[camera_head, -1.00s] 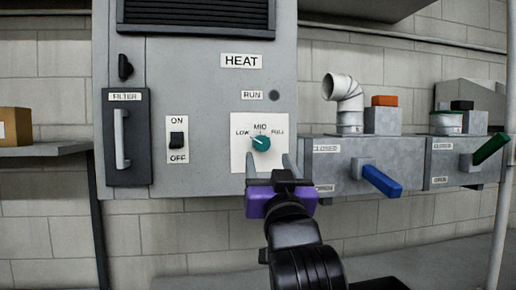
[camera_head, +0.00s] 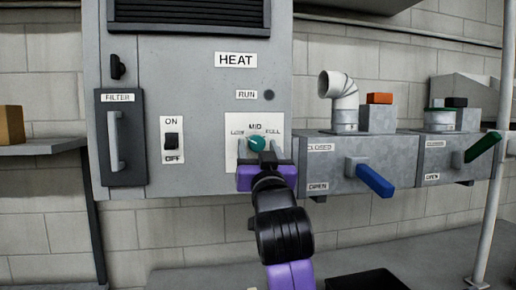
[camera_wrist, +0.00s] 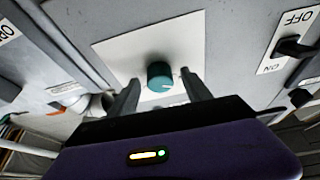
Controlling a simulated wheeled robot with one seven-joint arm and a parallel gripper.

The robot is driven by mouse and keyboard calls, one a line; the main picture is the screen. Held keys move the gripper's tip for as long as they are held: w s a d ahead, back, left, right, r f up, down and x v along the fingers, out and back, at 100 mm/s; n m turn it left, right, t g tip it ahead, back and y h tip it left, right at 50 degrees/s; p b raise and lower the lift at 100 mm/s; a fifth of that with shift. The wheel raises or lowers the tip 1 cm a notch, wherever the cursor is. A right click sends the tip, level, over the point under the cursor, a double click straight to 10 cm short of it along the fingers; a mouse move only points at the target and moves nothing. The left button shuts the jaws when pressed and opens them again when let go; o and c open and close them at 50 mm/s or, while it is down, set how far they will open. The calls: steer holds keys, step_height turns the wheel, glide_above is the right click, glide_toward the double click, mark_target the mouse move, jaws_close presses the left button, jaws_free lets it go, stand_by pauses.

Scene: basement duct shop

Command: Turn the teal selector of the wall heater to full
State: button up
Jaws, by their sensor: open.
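The teal selector (camera_head: 257,144) is a round knob on a white plate (camera_head: 272,121) on the grey wall heater (camera_head: 200,75). The plate is marked LOW, MID and FULL. The knob's white pointer line slants to the upper left, toward LOW. It also shows in the wrist view (camera_wrist: 158,71), where the picture is upside down. My gripper (camera_head: 257,150) is open just in front of the knob and a little below its middle. In the wrist view its fingers (camera_wrist: 160,84) stand one on each side of the knob, with gaps visible. I cannot tell their exact depth.
An ON/OFF switch (camera_head: 171,140) and a FILTER door (camera_head: 121,165) are left of the plate. A duct box (camera_head: 335,175) with a blue lever (camera_head: 375,181) is close on the right. A green lever (camera_head: 483,146) is farther right.

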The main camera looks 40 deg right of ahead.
jaws_close()
